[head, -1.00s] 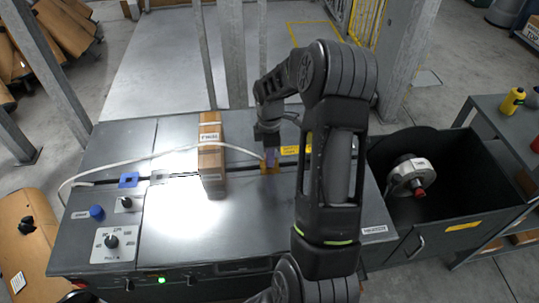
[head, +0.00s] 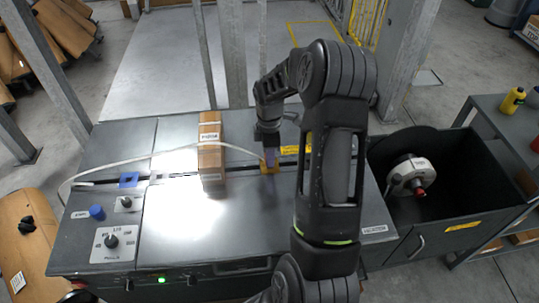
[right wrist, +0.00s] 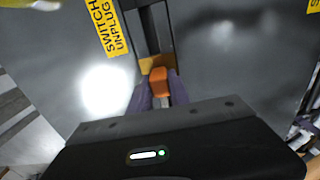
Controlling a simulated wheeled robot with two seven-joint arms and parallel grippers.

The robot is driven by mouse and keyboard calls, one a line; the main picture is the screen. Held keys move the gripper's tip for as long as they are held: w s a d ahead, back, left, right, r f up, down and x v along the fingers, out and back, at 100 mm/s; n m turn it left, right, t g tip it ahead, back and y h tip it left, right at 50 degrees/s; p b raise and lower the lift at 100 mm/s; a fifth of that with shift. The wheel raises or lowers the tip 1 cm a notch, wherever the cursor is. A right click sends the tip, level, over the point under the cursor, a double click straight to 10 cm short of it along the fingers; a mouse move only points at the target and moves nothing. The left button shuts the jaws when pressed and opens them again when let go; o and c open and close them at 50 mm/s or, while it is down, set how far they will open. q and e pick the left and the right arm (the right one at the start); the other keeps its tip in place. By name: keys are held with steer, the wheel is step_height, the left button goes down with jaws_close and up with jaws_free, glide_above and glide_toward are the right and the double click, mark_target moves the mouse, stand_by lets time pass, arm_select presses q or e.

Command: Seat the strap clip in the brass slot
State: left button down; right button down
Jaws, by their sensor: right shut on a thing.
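The strap clip (right wrist: 160,82) is an orange block in the right wrist view, between the purple fingertips of my right gripper (right wrist: 155,92). The gripper is shut on it. The brass slot (right wrist: 155,62) lies right at the clip's far end; whether the clip is inside it or only against it I cannot tell. In the head view my right gripper (head: 270,155) points down at the brass slot (head: 270,170), right of the carton. The white strap (head: 110,164) runs from the left, over the carton (head: 211,160), to the gripper. My left gripper is not in view.
The dark machine table (head: 170,225) carries a blue block (head: 128,180), a blue button (head: 97,212) and a dial panel (head: 113,242) at left. A dark bin (head: 445,185) with a white reel (head: 410,175) stands at right. The front tabletop is mostly clear.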

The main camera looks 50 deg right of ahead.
steer(key=shift+f, duration=0.4)
steer(key=c, duration=1.1)
jaws_free()
steer(key=shift+c, duration=0.2)
steer(key=shift+r+b, duration=0.35)
steer(key=shift+r, duration=3.6)
steer(key=shift+r, duration=0.1)
